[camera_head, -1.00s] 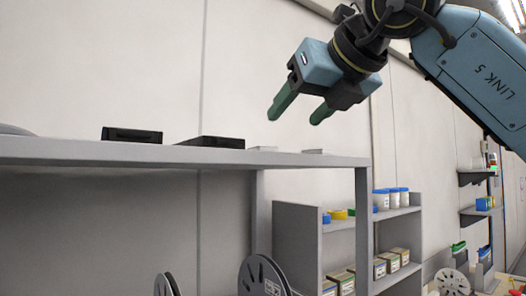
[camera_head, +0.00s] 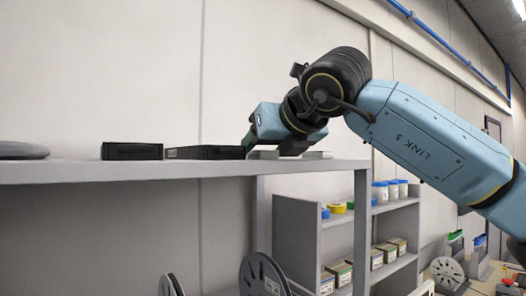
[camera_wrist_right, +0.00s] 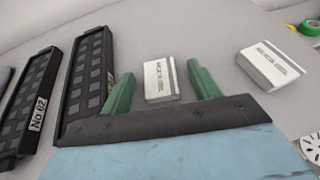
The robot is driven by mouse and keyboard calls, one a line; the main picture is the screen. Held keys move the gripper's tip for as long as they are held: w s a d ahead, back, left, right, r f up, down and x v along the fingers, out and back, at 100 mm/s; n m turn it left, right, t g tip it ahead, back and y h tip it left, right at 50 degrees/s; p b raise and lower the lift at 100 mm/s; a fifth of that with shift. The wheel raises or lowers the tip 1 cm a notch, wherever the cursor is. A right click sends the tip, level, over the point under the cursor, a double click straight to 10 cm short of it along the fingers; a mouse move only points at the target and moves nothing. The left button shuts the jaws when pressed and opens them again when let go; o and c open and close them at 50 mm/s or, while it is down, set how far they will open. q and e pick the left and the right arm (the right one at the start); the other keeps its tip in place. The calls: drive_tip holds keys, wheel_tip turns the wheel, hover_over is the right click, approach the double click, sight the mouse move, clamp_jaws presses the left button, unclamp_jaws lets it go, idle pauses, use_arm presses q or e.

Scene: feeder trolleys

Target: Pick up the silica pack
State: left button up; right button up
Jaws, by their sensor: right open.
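Two white silica packs with dark print lie on the grey shelf top. The nearer silica pack (camera_wrist_right: 161,82) lies between the two green fingers of my right gripper (camera_wrist_right: 160,78) in the right wrist view, with a gap to each finger. In the head view this pack (camera_head: 264,155) shows at the shelf edge under my right gripper (camera_head: 269,146), which is open and low over the shelf. The other silica pack (camera_wrist_right: 271,65) lies to the right, outside the fingers; it also shows in the head view (camera_head: 318,155). My left gripper is not in view.
Two dark slotted trays (camera_wrist_right: 88,82) (camera_wrist_right: 38,100) lie left of the gripper, the nearer close to the left finger. The shelf (camera_head: 120,174) also bears a grey disc (camera_head: 22,150) at far left. Reels (camera_head: 262,275) stand below. A lower rack (camera_head: 300,215) holds tubs and boxes.

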drive_tip(key=c, duration=1.1)
drive_tip(key=shift+o, duration=0.2)
drive_tip(key=shift+r, duration=0.1)
